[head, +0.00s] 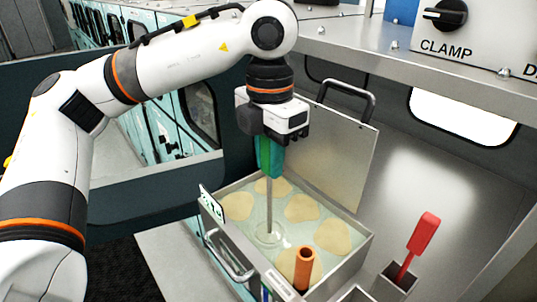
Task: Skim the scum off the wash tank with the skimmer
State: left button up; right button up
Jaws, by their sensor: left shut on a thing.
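The wash tank (366,244) is an open metal box with pale green liquid. Several tan scum patches (302,208) float in it, at the back, left, middle, right and front. My left gripper (271,136) is above the tank, shut on the green handle of the skimmer (268,157). The skimmer hangs upright. Its thin rod runs down into the tank and ends in a pale round disc, at or just under the liquid surface between the patches. The exact depth of the disc is unclear. My right gripper is not in view.
The tank's lid (345,150) stands open at the back. An orange tube-like handle (304,268) stands at the tank's front. A red-handled tool (418,246) stands in a metal holder at right. A panel with a CLAMP knob (446,14) is at upper right.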

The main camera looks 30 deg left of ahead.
pick_arm(q)
jog(key=s+d+b, duration=0.1)
jog(key=s+d, duration=0.2)
jog(key=d, duration=0.6)
jog(key=shift+s+b, duration=0.3)
jog(key=shift+b, duration=0.05)
dwell(0.5)
jog(key=shift+a, duration=0.1)
jog(key=w+d+p, duration=0.1)
jog(key=w+d, duration=0.2)
jog(key=w, duration=0.4)
jog(key=shift+w, duration=0.4)
dwell(0.6)
jog(key=w+a, duration=0.3)
jog(key=a, duration=0.5)
jog(key=shift+w+a, duration=0.3)
jog(key=shift+a, duration=0.1)
dwell(0.8)
